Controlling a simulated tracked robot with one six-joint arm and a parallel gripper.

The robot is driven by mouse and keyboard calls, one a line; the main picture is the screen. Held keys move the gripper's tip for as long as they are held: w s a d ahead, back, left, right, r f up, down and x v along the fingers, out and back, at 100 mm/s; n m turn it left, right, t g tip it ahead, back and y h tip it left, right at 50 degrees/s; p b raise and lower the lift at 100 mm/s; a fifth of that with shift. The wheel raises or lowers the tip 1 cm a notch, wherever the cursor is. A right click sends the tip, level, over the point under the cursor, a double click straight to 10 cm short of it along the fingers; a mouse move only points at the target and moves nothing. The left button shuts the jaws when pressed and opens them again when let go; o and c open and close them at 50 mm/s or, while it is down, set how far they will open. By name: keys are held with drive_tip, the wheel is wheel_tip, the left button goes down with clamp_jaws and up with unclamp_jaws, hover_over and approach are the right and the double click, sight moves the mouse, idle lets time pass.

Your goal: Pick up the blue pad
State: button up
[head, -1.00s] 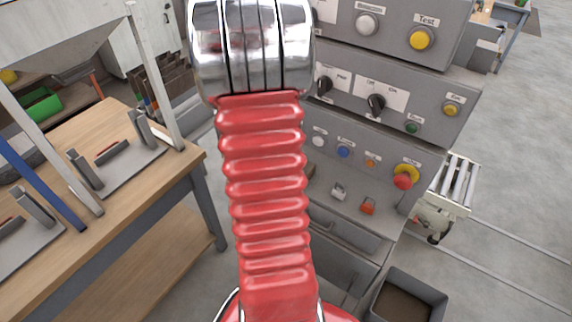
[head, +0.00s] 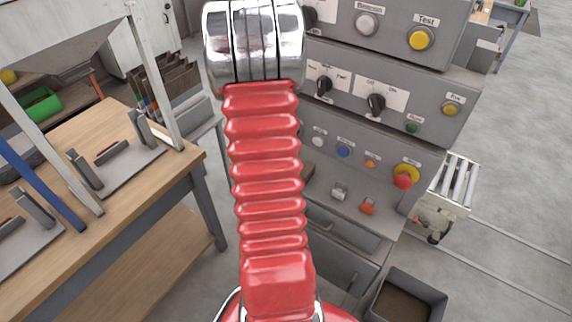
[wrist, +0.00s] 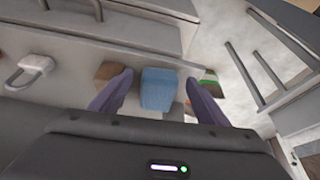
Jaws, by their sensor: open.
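The blue pad (wrist: 158,89) is a light blue block, seen in the wrist view on a pale ledge, in the gap between my two dark purple fingers. My gripper (wrist: 158,78) is open, with one finger to the left of the pad and one to the right. I cannot tell how far above or in front of the pad the fingertips are. In the head view my arm hides the pad and my gripper.
Brown blocks and a green-topped block (wrist: 208,76) lie near the fingers. The head view shows the control panel (head: 425,110), a wooden bench (head: 110,190), a grey bin (head: 405,300) and a roller conveyor (head: 452,185).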

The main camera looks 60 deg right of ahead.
drive_tip(key=shift+d+f, duration=0.15)
drive_tip(key=shift+f, duration=0.15)
idle(0.4)
drive_tip(key=c, duration=1.2)
drive_tip(key=shift+r, duration=0.15)
drive_tip(key=shift+a+r, duration=0.2)
drive_tip(key=shift+r, duration=0.4)
wheel_tip(320, 180, up, 6)
drive_tip(key=w+a, duration=0.1)
drive_tip(key=a, duration=0.5)
drive_tip(key=w+a, duration=0.1)
drive_tip(key=a, duration=0.6)
drive_tip(key=w+a, duration=0.1)
drive_tip(key=a, duration=0.5)
drive_tip(key=shift+a+f, duration=0.2)
drive_tip(key=shift+f, duration=0.05)
